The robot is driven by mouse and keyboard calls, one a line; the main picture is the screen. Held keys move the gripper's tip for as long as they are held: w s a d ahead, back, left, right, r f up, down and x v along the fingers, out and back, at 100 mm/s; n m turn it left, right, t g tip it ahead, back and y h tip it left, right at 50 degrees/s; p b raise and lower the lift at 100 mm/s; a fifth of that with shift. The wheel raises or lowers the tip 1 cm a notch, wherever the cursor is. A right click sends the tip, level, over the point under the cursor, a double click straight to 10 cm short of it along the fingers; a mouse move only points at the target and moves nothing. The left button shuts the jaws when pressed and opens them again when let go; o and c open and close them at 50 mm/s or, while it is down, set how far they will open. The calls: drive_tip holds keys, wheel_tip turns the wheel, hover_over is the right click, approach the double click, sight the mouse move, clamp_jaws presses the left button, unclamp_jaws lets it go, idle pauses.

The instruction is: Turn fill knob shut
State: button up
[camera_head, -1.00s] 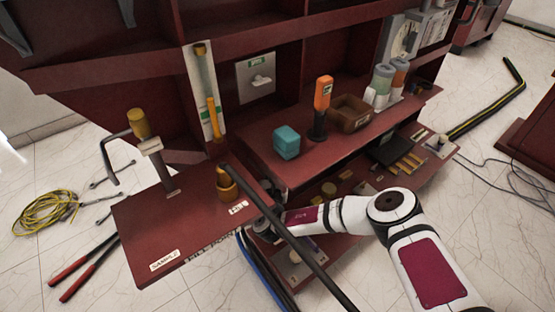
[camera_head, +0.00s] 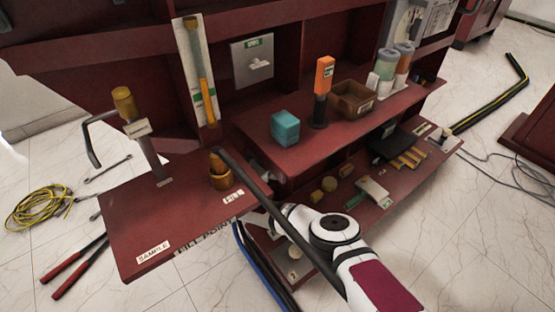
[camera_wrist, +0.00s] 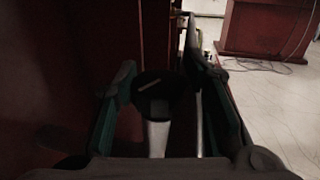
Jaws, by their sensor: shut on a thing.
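In the wrist view my gripper (camera_wrist: 165,80) has a finger on each side of a dark round knob (camera_wrist: 153,88) with a pale line on its face. I take this to be the fill knob; its contact with the fingers is too dark to see clearly. A pale stem or bar (camera_wrist: 158,136) shows below it. In the head view my gripper and the knob are hidden below the red shelf (camera_head: 130,225). That shelf carries a FILL label (camera_head: 233,197) and a FILL POINT label (camera_head: 203,239) on its front edge.
A black bar or hose (camera_head: 280,218) crosses in front of my arm. A brass fitting (camera_head: 219,178) and a SAMPLE post (camera_head: 150,155) stand on the shelf. A teal cube (camera_head: 285,127), orange-topped tester (camera_head: 322,90) and brown bin (camera_head: 352,100) sit behind. Blue and black hoses (camera_head: 262,270) hang below.

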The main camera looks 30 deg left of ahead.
drive_tip(key=shift+w, duration=0.1)
idle(0.3)
drive_tip(key=o, duration=1.2)
drive_tip(key=shift+c, duration=0.2)
drive_tip(key=y+p, duration=0.1)
drive_tip(key=n+y+p, duration=0.1)
drive_tip(key=p, duration=0.1)
drive_tip(key=shift+r+y, duration=0.25)
drive_tip(key=shift+y, duration=0.05)
drive_tip(key=shift+n+y+p, duration=0.85)
drive_tip(key=shift+n+y, duration=0.05)
drive_tip(key=shift+y, duration=0.2)
drive_tip(key=n+y, duration=0.3)
drive_tip(key=y, duration=0.1)
drive_tip(key=shift+f+g+y, duration=0.15)
drive_tip(key=shift+g+y, duration=0.15)
drive_tip(key=shift+y, duration=0.1)
drive_tip(key=n+y+b, duration=0.1)
drive_tip(key=n+g+y+b, duration=0.1)
drive_tip(key=y, duration=0.1)
drive_tip(key=shift+f+n+g+y+b, duration=0.25)
drive_tip(key=shift+n+g+y+b, duration=0.15)
drive_tip(key=n+g+y+b, duration=0.1)
drive_tip(key=y+b, duration=0.1)
drive_tip(key=b, duration=0.2)
drive_tip(key=shift+n+g+b, duration=0.3)
drive_tip(key=shift+n, duration=0.1)
